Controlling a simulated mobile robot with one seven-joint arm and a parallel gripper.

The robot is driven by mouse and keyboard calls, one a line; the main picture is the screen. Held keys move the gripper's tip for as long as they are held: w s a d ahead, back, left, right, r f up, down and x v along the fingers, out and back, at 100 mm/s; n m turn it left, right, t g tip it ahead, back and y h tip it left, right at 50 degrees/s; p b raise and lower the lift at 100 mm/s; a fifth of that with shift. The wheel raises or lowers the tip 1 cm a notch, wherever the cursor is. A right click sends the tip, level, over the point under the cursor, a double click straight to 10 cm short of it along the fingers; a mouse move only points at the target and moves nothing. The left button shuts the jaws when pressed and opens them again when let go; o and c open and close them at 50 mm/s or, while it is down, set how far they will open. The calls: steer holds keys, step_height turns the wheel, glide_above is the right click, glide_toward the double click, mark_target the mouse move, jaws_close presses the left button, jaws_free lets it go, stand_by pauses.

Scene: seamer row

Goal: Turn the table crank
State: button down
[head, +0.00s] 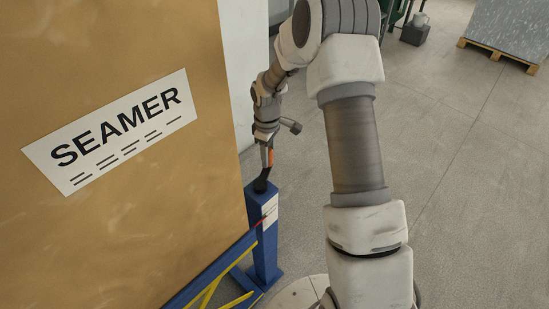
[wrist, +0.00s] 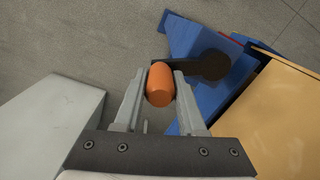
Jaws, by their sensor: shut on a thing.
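The crank has an orange handle (wrist: 160,84) and a dark arm (wrist: 192,62) that ends in a round hub on a blue post. My gripper (wrist: 160,90) is shut on the orange handle, which sits between its two grey fingers in the wrist view. In the head view my gripper (head: 267,156) reaches down to the small orange handle (head: 270,158) above the blue post (head: 265,225). The dark crank arm (head: 262,181) slants down from the handle to the post top.
A large tan cabinet with a SEAMER label (head: 110,130) stands close at the left. A blue frame with yellow bars (head: 209,293) runs along its base. A pallet with a grey load (head: 510,35) stands far right. The grey floor between is clear.

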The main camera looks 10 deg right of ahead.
steer(key=s+a+n+p, duration=0.2)
steer(key=a+n, duration=0.3)
steer(key=n, duration=0.5)
steer(key=s+a+n+p, duration=0.2)
steer(key=a+n, duration=0.4)
steer(key=n, duration=0.4)
steer(key=shift+a+p, duration=0.25)
steer(key=shift+p, duration=0.3)
steer(key=shift+n, duration=0.3)
steer(key=c, duration=0.5)
jaws_free()
steer(key=shift+r, duration=0.1)
step_height(320, 180, up, 17)
steer(key=p, duration=0.1)
steer(key=shift+p, duration=0.3)
